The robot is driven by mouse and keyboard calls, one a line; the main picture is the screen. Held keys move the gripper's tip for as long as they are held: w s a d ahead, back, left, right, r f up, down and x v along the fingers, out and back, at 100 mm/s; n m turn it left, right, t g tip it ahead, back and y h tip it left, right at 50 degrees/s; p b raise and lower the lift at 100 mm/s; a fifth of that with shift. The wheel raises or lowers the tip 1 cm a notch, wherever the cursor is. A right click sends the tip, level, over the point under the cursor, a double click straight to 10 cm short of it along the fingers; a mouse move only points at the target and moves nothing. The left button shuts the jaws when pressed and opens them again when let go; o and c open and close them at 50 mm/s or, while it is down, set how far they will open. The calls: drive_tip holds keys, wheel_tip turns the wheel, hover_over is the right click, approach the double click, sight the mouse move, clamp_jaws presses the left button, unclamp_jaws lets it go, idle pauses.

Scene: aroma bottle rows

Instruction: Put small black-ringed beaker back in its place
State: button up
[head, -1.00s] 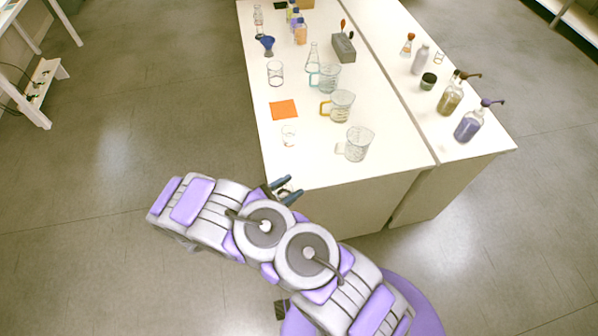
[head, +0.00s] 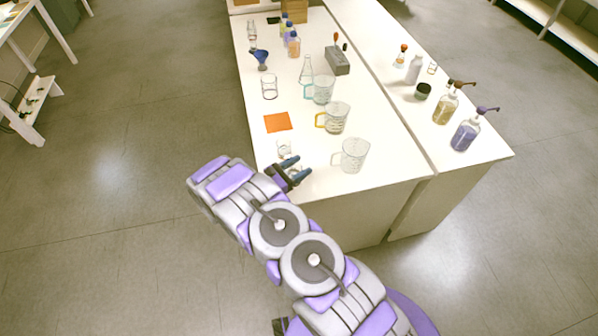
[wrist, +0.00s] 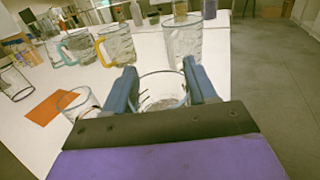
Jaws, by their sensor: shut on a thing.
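My gripper (head: 292,170) is at the near edge of the white table, its blue fingers pointing over the tabletop. In the wrist view, my gripper (wrist: 162,88) is shut on a small clear glass beaker (wrist: 161,88) between its fingers. Its rim shows as an ellipse, with dark marks on its side; I cannot make out a full black ring. Its lower part is hidden by my gripper. Another small clear beaker (head: 284,149) stands on the table just beyond my gripper; it also shows left of the fingers in the wrist view (wrist: 76,101).
An orange square (head: 277,122) lies behind the standing small beaker. A large clear-handled jug (head: 353,155) stands right of my gripper, with yellow-handled (head: 336,118) and cyan-handled (head: 322,89) jugs behind. A clear beaker (head: 269,87) stands back left. Pump bottles (head: 465,135) stand farther right.

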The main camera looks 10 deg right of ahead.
sight(299, 171)
drive_tip(key=shift+w+d+f, duration=0.15)
drive_tip(key=shift+w+d, duration=0.15)
drive_tip(key=shift+w, duration=0.25)
wheel_tip(299, 171, down, 4)
drive_tip(key=shift+s+r+b, duration=0.1)
drive_tip(key=shift+r+b, duration=0.15)
drive_tip(key=shift+b, duration=0.5)
drive_tip(key=o, duration=1.1)
drive_tip(key=shift+r, duration=0.1)
